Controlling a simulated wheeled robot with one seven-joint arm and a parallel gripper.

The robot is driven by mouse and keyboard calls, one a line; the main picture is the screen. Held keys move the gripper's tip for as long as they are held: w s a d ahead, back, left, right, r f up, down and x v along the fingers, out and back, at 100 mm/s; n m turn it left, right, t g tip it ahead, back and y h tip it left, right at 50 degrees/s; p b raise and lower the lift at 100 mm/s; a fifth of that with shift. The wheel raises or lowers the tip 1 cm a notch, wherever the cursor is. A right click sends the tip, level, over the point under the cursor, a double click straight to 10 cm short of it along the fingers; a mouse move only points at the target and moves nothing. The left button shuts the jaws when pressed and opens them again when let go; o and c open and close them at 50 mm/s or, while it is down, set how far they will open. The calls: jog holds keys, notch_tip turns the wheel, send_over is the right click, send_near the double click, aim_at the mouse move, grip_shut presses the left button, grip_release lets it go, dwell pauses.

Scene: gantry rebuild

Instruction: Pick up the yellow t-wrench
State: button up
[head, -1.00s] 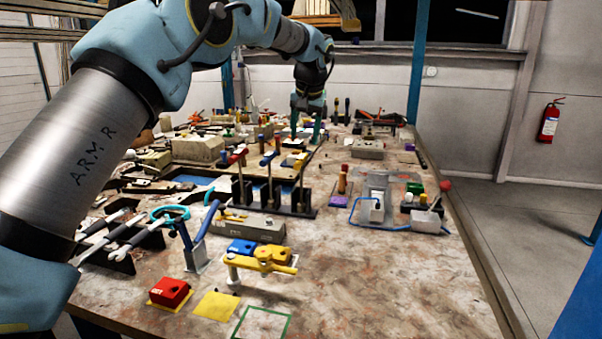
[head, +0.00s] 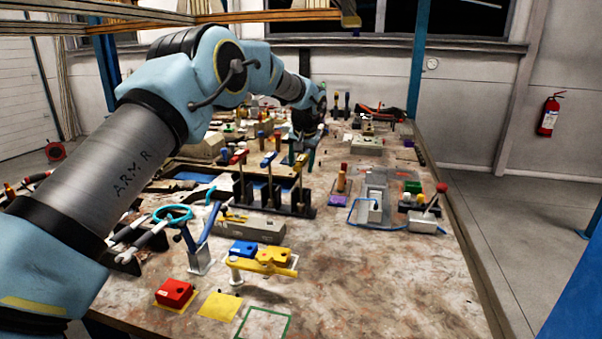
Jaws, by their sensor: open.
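A black rack (head: 300,211) in the middle of the bench holds upright T-handled wrenches. One has a red handle (head: 238,157) and one a blue handle (head: 268,159). The yellow t-wrench (head: 300,160) appears to be the rightmost in the rack, its top small and partly lost against my gripper. My gripper (head: 302,146) hangs from the arm's far end, pointing down, over or just behind that wrench's handle. It is open; its fingers are small and dark, and I cannot tell whether they are around the handle.
A yellow clamp-like part (head: 270,260), a blue block (head: 243,248) and a red block (head: 175,292) stand at the front. A grey tray (head: 374,206) is right of the rack. Many tools crowd the back and left.

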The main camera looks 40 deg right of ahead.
jog(key=shift+c, duration=0.3)
grip_shut()
jog(key=shift+r, duration=0.1)
dwell(1.0)
